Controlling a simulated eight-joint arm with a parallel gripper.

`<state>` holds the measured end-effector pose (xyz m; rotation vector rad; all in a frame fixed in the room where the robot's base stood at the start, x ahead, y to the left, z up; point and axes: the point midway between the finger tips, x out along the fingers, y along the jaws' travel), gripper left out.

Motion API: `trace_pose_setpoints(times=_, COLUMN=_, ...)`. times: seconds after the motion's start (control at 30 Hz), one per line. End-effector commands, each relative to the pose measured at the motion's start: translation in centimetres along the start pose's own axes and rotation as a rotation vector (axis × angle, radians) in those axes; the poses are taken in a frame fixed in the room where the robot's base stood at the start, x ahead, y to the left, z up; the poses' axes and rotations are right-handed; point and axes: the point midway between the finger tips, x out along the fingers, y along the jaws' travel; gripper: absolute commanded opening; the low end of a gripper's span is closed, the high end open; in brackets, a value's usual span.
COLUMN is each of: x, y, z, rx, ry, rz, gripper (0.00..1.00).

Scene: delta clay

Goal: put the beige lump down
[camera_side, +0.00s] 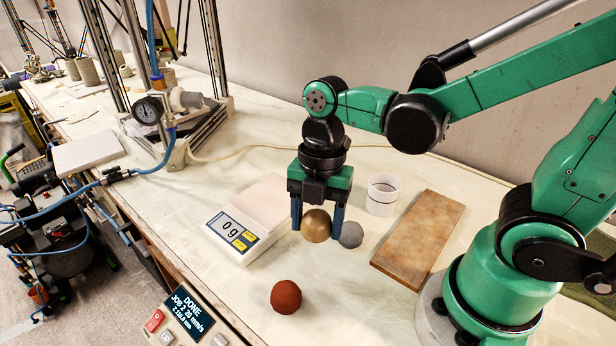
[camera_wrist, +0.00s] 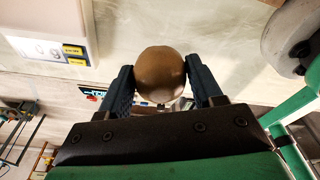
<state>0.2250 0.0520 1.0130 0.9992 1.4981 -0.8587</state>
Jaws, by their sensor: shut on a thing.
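The beige lump (camera_side: 317,226), a round tan-brown ball, is between the two dark blue fingers of my gripper (camera_side: 317,222). In the wrist view the lump (camera_wrist: 160,74) sits between the fingertips of my gripper (camera_wrist: 160,85), with a finger against each side. My gripper is shut on it and points down over the table. I cannot tell whether the lump's underside touches the table.
A grey ball (camera_side: 351,235) is close to the right finger. A white scale (camera_side: 243,222) reading 0 g is at left. A red-brown ball (camera_side: 286,296) lies in front. A white cup (camera_side: 382,195) and a brown board (camera_side: 418,236) are at right.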

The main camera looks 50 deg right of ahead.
Motion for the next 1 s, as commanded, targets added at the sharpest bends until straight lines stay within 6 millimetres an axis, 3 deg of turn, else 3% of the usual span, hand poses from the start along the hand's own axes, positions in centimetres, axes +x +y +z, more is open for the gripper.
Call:
trace_pose_setpoints(times=0.23, x=3.4, y=0.1, z=0.6, rx=0.001, ry=0.0, rz=0.0, gripper=0.0)
trace_pose_setpoints(times=0.47, x=4.5, y=0.1, z=0.7, rx=0.001, ry=0.0, rz=0.0, gripper=0.0)
trace_pose_setpoints(times=0.8, x=7.6, y=0.1, z=1.2, rx=0.001, ry=0.0, rz=0.0, gripper=0.0)
trace_pose_setpoints(times=1.0, x=8.0, y=0.0, z=1.2, rx=0.001, ry=0.0, rz=0.0, gripper=0.0)
